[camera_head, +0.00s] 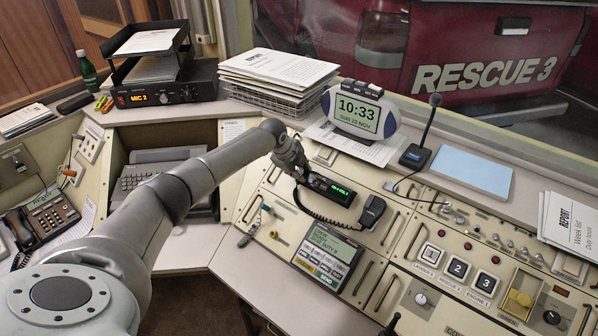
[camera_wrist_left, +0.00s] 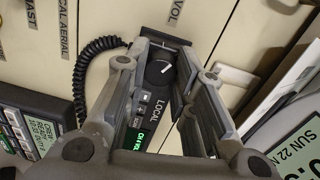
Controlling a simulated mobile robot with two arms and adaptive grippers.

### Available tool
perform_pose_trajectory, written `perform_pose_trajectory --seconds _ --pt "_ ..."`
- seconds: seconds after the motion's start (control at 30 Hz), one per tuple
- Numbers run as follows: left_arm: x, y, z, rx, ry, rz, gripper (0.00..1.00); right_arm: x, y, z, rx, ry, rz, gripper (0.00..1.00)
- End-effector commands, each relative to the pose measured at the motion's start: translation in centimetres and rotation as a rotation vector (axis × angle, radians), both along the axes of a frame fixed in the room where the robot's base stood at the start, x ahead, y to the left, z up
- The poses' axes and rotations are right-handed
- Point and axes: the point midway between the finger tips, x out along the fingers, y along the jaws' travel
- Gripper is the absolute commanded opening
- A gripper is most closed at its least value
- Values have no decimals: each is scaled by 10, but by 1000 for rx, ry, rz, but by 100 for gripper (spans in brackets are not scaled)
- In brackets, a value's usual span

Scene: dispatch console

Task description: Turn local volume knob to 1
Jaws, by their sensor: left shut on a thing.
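The local volume knob (camera_wrist_left: 159,72) is a dark round knob with a white pointer line, on the black radio unit (camera_head: 332,190) with a small green display. In the left wrist view the pointer slants toward the upper right, and the printed word LOCAL is beside the knob. My left gripper (camera_head: 297,172) is at the left end of the radio. In the left wrist view my left gripper (camera_wrist_left: 164,62) has its fingers on either side of the knob and is shut on it. Any scale marks around the knob cannot be read. My right gripper is not in view.
A black handset (camera_head: 372,211) on a coiled cord is right of the radio. A keypad screen unit (camera_head: 328,257) sits in front. Behind are a clock (camera_head: 358,110) reading 10:33 and a paper stack (camera_head: 276,72). A gooseneck microphone (camera_head: 416,155) stands to the right.

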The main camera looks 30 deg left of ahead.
Motion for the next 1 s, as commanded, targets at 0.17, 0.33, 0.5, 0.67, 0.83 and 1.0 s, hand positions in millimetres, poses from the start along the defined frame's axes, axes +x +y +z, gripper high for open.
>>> perform_pose_trajectory --seconds 0.17,0.33,0.5,0.67,0.83,1.0 --pt "0 0 -1 56 -5 -85 0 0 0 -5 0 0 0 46" --pt "0 0 0 89 -7 -137 0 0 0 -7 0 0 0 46" --pt "0 0 0 105 -9 -161 0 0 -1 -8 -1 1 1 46" --pt "0 0 0 109 -9 -168 0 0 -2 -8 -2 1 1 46" --pt "0 0 1 109 -9 -167 0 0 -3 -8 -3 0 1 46" --pt "0 0 0 109 -9 -167 33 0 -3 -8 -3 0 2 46"
